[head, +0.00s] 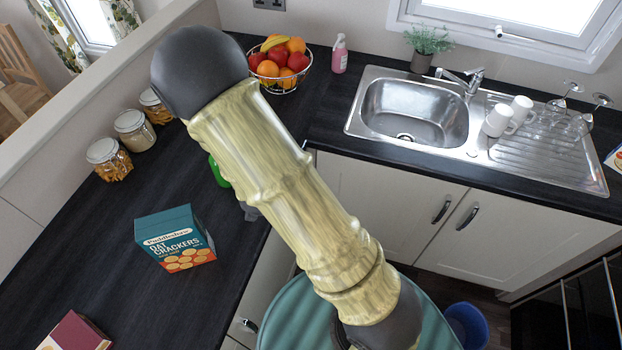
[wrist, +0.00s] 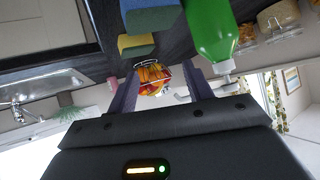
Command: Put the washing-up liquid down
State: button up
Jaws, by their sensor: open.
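The washing-up liquid is a green bottle (wrist: 212,35) with a pale cap, seen in the wrist view, which is upside down. It is upright, beside the right-hand finger in that picture and not between the fingers. Its base is cut off by the frame edge, so its contact with the worktop is hidden. In the head view only a green sliver of the bottle (head: 217,172) shows past my arm, over the left worktop. My gripper (wrist: 161,68) is open and empty. In the head view my arm hides most of it.
Two sponges (wrist: 136,45) are near the fingers in the wrist view. On the dark worktop (head: 120,230) stand a cracker box (head: 176,240), several jars (head: 109,160) and a fruit bowl (head: 278,66). The sink (head: 415,110) is at the right, with mugs and glasses on its drainer.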

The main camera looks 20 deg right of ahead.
jog(key=s+d+r+n+g, duration=0.1)
jog(key=s+d+r+g, duration=0.3)
jog(key=s, duration=0.4)
jog(key=s+d+r+n+g+y, duration=0.1)
jog(key=s+d+r+g, duration=0.3)
jog(key=s, duration=0.4)
notch_tip(320, 180, up, 2)
jog(key=shift+d+r+n, duration=0.15)
jog(key=shift+d+n, duration=0.25)
jog(key=shift+d, duration=0.25)
jog(key=shift+s, duration=0.1)
grip_shut()
dwell(0.5)
